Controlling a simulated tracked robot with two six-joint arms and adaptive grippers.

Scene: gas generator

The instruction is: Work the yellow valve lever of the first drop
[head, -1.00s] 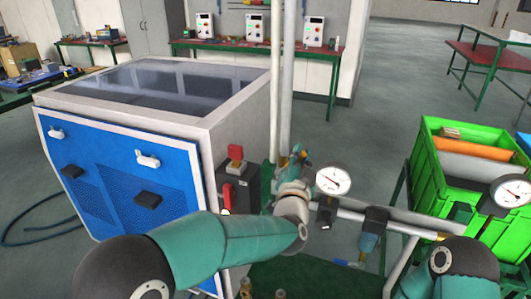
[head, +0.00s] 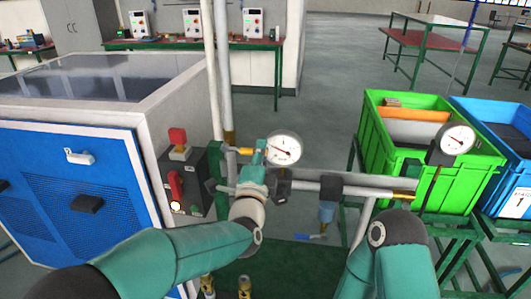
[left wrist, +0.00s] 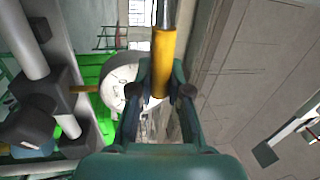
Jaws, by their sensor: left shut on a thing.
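The yellow valve lever (head: 245,151) shows as a short yellow piece by the upright pipe, just left of the round white gauge (head: 283,149). My left gripper (head: 258,153) is at the lever, in front of the pipe. In the left wrist view the lever (left wrist: 163,60) is a thick yellow bar with a grey metal part beyond it. It lies between the two fingers of my left gripper (left wrist: 161,88), which is shut on it. The lever's inner end is partly hidden by the fingers. My right arm shows at lower right, but its gripper is out of view.
A horizontal grey pipe (head: 350,188) runs right of the valve, with a blue-bowled filter (head: 327,212) below it and a second gauge (head: 458,138). A blue-fronted generator (head: 75,185) with a red-handled switch box (head: 180,185) stands left. Green (head: 440,187) and blue crates stand right.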

